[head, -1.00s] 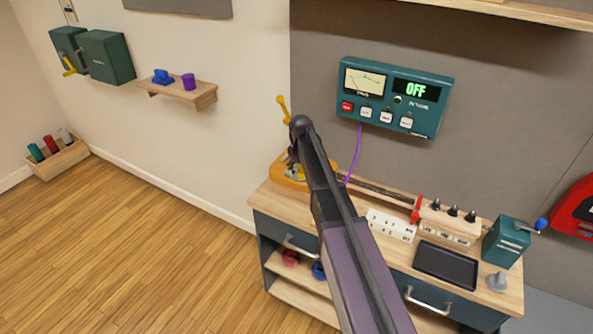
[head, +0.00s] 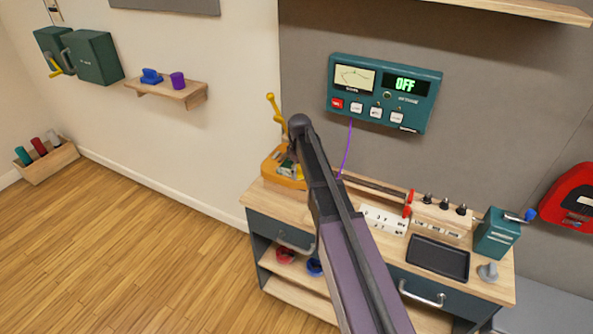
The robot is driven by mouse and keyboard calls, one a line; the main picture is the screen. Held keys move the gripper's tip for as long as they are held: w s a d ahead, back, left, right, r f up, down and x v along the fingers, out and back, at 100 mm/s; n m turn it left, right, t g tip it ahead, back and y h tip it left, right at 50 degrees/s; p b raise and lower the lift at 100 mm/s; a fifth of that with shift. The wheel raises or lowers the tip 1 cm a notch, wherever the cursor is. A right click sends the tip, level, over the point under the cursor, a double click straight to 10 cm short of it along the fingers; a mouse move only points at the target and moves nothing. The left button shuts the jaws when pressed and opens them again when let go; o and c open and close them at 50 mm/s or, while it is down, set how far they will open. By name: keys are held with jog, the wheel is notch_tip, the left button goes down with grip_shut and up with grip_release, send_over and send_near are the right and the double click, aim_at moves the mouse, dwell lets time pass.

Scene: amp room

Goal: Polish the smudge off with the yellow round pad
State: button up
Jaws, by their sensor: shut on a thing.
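My arm reaches up from the bottom middle of the head view, and its far end hides whatever is beyond it. My gripper is not visible. I cannot make out the yellow round pad or a smudge. On the open shelf under the workbench (head: 455,291) lie a red round thing (head: 285,255) and a blue round thing (head: 315,267), partly in shade. A yellow device (head: 283,172) with an upright yellow lever (head: 273,107) stands at the bench's left end, partly behind my arm.
A teal meter panel (head: 384,92) reading OFF hangs above the bench. A black tray (head: 438,258), a white switch strip (head: 383,219) and a teal crank box (head: 496,234) crowd the bench top. A wall shelf (head: 190,96) is at left.

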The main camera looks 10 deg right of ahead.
aim_at(276, 168)
jog(key=shift+s+d+r, duration=0.1)
jog(key=shift+s+d, duration=0.75)
jog(key=shift+d, duration=0.3)
jog(key=shift+a, duration=0.1)
jog(key=shift+w+a, duration=1.25)
jog(key=shift+a, duration=0.3)
jog(key=shift+w+a, duration=0.6)
jog(key=shift+a, duration=0.2)
jog(key=shift+w+a, duration=0.55)
jog(key=shift+a, duration=0.25)
jog(key=shift+w+a, duration=1.3)
jog(key=shift+a, duration=0.3)
